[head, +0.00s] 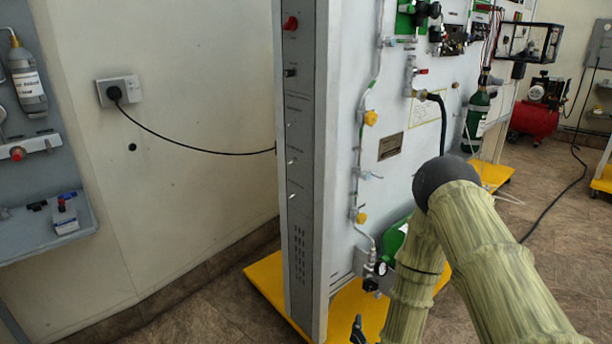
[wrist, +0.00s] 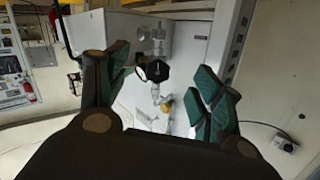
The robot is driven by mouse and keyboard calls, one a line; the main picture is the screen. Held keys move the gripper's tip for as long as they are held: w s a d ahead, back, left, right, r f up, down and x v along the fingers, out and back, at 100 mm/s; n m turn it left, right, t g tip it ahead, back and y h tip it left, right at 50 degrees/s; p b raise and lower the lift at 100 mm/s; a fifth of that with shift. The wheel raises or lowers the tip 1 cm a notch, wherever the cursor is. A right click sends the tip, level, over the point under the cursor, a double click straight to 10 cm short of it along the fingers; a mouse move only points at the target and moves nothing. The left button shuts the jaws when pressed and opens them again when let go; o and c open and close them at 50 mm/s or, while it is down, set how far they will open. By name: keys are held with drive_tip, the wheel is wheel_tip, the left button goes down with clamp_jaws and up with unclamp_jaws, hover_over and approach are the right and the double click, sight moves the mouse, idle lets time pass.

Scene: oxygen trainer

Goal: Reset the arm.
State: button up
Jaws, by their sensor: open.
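My gripper (wrist: 162,88) is open in the wrist view, with its green-padded fingers spread wide. A black round knob (wrist: 157,70) on a metal fitting shows between the fingers, beyond them. No contact with it shows, and nothing is held. In the head view my arm comes in at the lower right and bends at a dark joint in front of the trainer panel (head: 405,190). The gripper is mostly out of the head view; a small dark piece at the bottom edge may be part of it.
The grey switch column (head: 302,160) and yellow base (head: 268,285) stand close to the arm. Green cylinders, a red compressor (head: 535,118) and a black hose are at the right. A wall shelf (head: 60,225) is at the left. A wall socket (head: 118,90) has a cable running to the column.

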drive_tip(key=s+f+n+g+y, duration=0.1)
drive_tip(key=s+f+n+g, duration=0.1)
drive_tip(key=s+f+g, duration=0.5)
drive_tip(key=s+d+f+n+g+y, duration=0.1)
drive_tip(key=s+f+g, duration=0.3)
drive_tip(key=s, duration=0.9)
drive_tip(key=s+d+f+n+g, duration=0.1)
drive_tip(key=s+f+g, duration=0.4)
drive_tip(key=s, duration=0.9)
wheel_tip(320, 180, up, 22)
drive_tip(key=p, duration=2.1)
drive_tip(key=shift+s+f, duration=0.25)
drive_tip(key=shift+s, duration=0.15)
